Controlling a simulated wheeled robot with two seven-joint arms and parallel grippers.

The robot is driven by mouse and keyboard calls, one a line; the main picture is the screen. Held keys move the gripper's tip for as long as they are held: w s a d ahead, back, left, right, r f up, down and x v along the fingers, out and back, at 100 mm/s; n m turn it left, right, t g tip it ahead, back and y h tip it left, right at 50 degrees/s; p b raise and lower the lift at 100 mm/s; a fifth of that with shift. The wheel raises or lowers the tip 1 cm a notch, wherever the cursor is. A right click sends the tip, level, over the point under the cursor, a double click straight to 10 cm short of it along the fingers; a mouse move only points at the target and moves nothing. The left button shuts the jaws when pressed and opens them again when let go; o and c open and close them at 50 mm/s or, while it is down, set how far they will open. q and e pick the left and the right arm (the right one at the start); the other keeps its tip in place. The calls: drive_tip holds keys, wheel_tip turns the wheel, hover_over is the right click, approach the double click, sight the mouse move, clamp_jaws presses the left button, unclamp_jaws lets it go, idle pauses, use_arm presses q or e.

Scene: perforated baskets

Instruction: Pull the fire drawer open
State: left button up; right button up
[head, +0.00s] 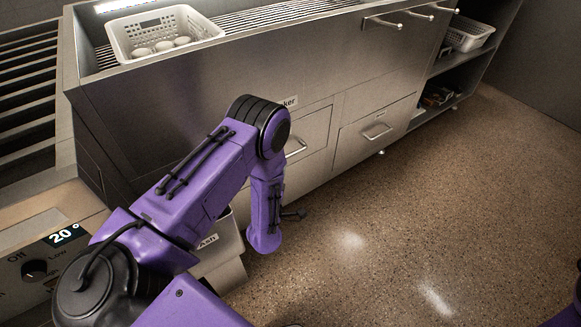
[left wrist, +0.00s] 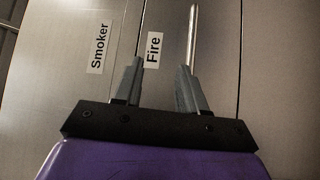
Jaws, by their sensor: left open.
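The fire drawer (head: 312,134) is a grey metal front below the "Smoker" label (head: 290,101), partly hidden by my left arm; it looks shut. Its bar handle (head: 296,147) shows beside my arm. In the left wrist view, the "Fire" label (left wrist: 153,50) is ahead, with the handle (left wrist: 193,30) to its right. My left gripper (left wrist: 161,75) is open, with nothing visible between its fingers. The handle lines up with the right finger's tip; I cannot tell whether they touch. In the head view the gripper (head: 295,214) is low, near the cabinet front. My right gripper is out of view.
Another drawer (head: 372,134) with a handle is to the right. A box labelled "Ash" (head: 208,241) stands below my left arm. A white perforated basket (head: 125,43) is on top; another basket (head: 468,35) is on the right shelf. The floor (head: 450,180) is clear.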

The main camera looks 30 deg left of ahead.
use_arm(q)
drive_tip(key=b, duration=0.4)
approach(287, 155)
drive_tip(key=f, duration=0.1)
drive_tip(key=b+x, duration=0.1)
drive_tip(key=x, duration=0.9)
drive_tip(key=shift+r, duration=0.1)
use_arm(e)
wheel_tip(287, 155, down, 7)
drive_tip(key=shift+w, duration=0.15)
use_arm(q)
drive_tip(key=shift+c, duration=0.3)
drive_tip(key=shift+d, duration=0.1)
clamp_jaws()
